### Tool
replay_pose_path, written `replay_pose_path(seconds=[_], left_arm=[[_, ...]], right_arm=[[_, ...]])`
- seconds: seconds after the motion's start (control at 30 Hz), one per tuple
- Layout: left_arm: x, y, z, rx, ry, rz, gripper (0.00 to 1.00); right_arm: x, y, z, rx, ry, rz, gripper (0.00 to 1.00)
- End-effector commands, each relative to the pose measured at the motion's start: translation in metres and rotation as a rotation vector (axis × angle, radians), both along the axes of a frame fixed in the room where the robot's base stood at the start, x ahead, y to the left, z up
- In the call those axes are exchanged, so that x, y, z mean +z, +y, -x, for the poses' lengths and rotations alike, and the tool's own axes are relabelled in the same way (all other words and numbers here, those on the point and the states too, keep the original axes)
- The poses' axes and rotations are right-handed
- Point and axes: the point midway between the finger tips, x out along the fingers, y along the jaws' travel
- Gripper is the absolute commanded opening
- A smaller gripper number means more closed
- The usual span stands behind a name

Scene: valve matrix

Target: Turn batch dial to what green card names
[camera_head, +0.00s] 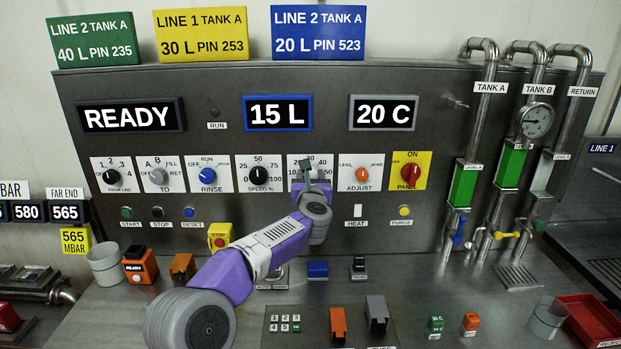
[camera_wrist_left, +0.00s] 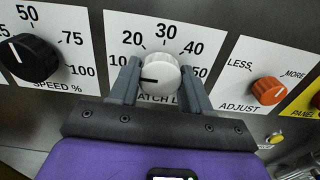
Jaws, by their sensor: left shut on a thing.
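The green card (camera_head: 95,40) at the top left reads LINE 2 TANK A, 40 L, PIN 235. The batch dial (camera_wrist_left: 160,72) is a white knob on a white plate marked 10 to 50. Its black mark points left, on the 10 side; the exact setting is hard to read. The blue-framed display (camera_head: 277,112) reads 15 L. My left gripper (camera_wrist_left: 160,84) is shut on the batch dial, one finger on each side. In the head view my left gripper (camera_head: 308,172) covers most of the dial. My right gripper is not in view.
The speed dial (camera_wrist_left: 27,58) is left of the batch dial and the orange adjust dial (camera_wrist_left: 268,90) is right. A yellow card (camera_head: 202,34) and a blue card (camera_head: 318,32) stand beside the green one. The left display (camera_head: 130,115) reads READY. Pipes (camera_head: 490,110) stand at the right.

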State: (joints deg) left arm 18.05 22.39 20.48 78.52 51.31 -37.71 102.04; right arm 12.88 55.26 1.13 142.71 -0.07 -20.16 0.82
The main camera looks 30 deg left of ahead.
Motion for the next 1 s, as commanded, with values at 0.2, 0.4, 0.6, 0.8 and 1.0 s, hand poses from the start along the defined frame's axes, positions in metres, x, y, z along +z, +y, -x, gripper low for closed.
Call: replay_pose_path(seconds=[0.2, 0.4, 0.6, 0.8, 1.0], left_arm=[[0.001, -0.001, 0.0, -0.001, 0.049, -0.082, 0.17], [0.002, -0.001, 0.0, -0.002, 0.133, -0.22, 0.17], [0.002, -0.002, -0.001, -0.002, 0.232, -0.383, 0.17], [0.003, -0.002, -0.001, -0.002, 0.331, -0.544, 0.17], [0.003, -0.002, -0.001, -0.002, 0.431, -0.707, 0.17]], right_arm=[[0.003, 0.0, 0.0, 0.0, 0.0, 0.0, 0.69], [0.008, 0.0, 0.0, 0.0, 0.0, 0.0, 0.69], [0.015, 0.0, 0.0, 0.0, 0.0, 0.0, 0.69], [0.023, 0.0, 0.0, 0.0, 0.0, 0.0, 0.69], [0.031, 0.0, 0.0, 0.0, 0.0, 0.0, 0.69]])
